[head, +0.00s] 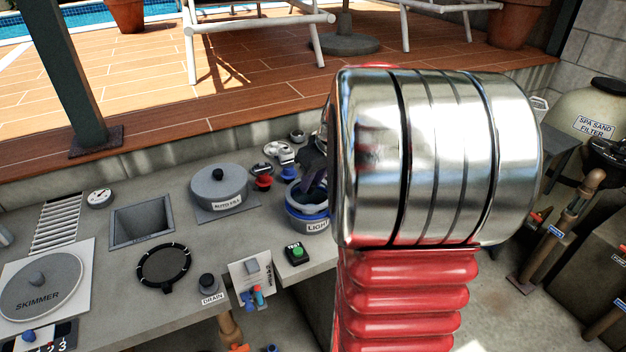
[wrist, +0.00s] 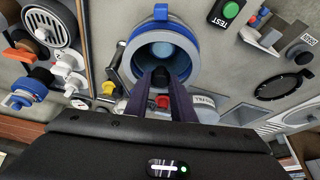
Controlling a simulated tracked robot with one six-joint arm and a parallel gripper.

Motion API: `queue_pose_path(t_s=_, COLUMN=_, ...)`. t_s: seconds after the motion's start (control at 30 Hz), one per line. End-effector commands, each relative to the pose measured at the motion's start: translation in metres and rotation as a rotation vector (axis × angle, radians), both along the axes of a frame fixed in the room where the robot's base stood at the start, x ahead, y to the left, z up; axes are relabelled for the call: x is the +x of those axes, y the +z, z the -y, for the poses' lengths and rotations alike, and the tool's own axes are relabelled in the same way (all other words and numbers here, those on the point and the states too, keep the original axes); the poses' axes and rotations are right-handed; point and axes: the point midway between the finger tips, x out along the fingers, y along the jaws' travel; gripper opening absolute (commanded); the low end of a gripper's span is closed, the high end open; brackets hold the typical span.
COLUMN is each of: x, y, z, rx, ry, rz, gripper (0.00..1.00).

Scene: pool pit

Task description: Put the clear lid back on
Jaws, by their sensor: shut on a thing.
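A round pot with a blue rim (head: 296,208) stands on the grey counter, beside my arm in the head view. In the wrist view its blue rim (wrist: 190,58) is below my fingers, around a pale grey-blue inside. My gripper (wrist: 161,76) is in front of the pot's opening, with its dark purple fingers close together on a small dark knob. The knob appears to belong to the clear lid, whose see-through edge I cannot make out. I cannot tell whether the lid touches the rim. In the head view my gripper (head: 316,165) is partly hidden behind my arm.
A green TEST button (head: 297,252) is in front of the pot. A grey lidded AUTO FILL pot (head: 219,187) stands to its left, and red and blue valves (head: 277,165) are behind it. A square opening (head: 141,222) and a black ring (head: 164,265) lie farther left.

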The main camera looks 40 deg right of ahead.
Motion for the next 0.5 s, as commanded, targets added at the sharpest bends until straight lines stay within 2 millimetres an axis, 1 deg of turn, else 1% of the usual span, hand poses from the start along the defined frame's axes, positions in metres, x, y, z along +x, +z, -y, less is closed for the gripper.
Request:
queue_pose_path(t_s=0.27, x=0.0002, y=0.0001, z=0.0001, rx=0.0, ry=0.0, rz=0.001, gripper=0.0)
queue_pose_path(t_s=0.5, x=0.0001, y=-0.0056, z=-0.0002, rx=0.001, ry=0.0, rz=0.0, gripper=0.0)
